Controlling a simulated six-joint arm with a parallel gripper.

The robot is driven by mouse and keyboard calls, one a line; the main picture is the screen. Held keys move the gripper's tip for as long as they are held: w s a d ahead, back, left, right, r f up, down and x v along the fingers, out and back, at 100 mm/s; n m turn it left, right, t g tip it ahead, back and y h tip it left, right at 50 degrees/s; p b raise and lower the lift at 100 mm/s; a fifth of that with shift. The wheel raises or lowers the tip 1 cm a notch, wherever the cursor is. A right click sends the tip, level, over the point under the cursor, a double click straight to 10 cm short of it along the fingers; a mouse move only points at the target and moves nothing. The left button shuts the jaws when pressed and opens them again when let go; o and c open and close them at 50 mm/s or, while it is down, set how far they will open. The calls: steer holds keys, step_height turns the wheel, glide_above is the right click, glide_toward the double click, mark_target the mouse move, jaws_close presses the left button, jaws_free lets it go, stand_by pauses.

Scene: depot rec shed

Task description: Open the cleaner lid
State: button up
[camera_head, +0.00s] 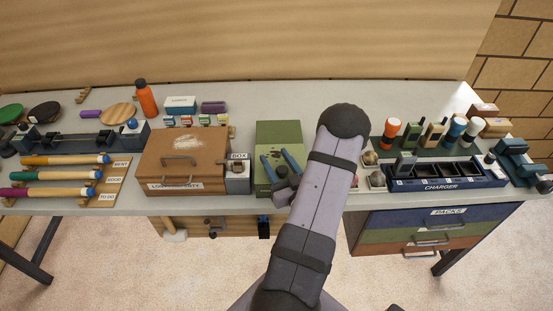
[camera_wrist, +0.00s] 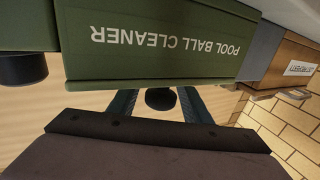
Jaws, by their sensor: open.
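The pool ball cleaner is a green box (camera_head: 278,133) near the middle of the bench. Its lid looks shut in the head view. In the wrist view its labelled face (camera_wrist: 165,45) fills the top, with the words POOL BALL CLEANER upside down. My gripper (camera_head: 279,156) is over the front part of the box, its two blue-green fingers apart. In the wrist view the gripper (camera_wrist: 157,92) points at the box's edge, and a dark round knob (camera_wrist: 160,99) shows between the fingers. I cannot tell whether the fingers touch it. My arm hides the box's right front.
A brown lidded case (camera_head: 184,160) and a grey box (camera_head: 237,177) stand close on the left. A charger rack (camera_head: 440,182) and several bottles and radios are on the right. Drawers marked PACKS (camera_head: 440,228) hang below. Little bench is free beside the cleaner.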

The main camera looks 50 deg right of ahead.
mark_target(276, 158)
jaws_close()
steer(key=shift+w+d+b, duration=0.5)
steer(key=shift+w+d, duration=0.95)
jaws_free()
steer(key=shift+s, duration=0.1)
